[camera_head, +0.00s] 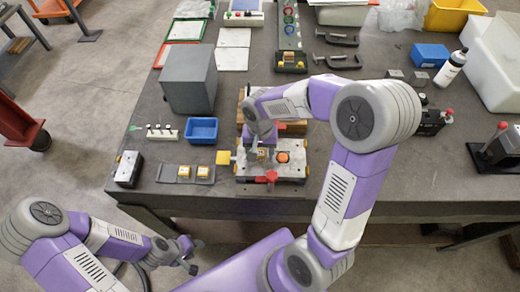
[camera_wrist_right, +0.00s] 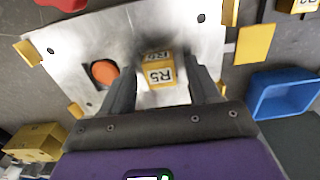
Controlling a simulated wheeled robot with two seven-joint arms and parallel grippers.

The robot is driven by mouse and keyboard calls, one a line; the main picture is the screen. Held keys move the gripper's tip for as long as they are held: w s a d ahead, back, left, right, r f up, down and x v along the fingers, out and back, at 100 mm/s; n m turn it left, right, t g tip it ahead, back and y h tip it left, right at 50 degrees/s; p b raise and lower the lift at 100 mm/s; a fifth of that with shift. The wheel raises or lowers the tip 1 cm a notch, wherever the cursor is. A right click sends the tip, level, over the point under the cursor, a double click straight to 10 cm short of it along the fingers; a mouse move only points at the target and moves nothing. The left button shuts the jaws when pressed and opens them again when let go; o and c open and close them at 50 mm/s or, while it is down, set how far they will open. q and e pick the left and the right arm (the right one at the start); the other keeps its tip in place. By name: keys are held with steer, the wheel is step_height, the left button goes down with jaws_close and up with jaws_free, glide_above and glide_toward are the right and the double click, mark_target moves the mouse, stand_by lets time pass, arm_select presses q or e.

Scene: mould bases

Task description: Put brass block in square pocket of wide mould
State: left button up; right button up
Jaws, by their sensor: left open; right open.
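The wide mould (camera_head: 291,171) is a pale metal plate with yellow corner pieces; it also shows in the right wrist view (camera_wrist_right: 205,35). A brass block (camera_wrist_right: 160,74) marked R5 sits on the plate between my right fingers, in or at a dark opening; its lower part is hidden, so I cannot tell how deep it is. My right gripper (camera_wrist_right: 163,78) is open, one finger on each side of the block. My left gripper (camera_head: 190,258) is open and empty, off the table's front edge.
A blue tray (camera_head: 201,130) and a dark strip with two yellow blocks (camera_head: 185,174) lie left of the mould. A grey box (camera_head: 189,80) stands behind them. A red clamp or knob (camera_head: 267,177) is at the mould's front.

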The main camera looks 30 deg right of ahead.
step_height(320, 180, up, 13)
steer(key=p, duration=0.2)
steer(key=shift+p, duration=0.3)
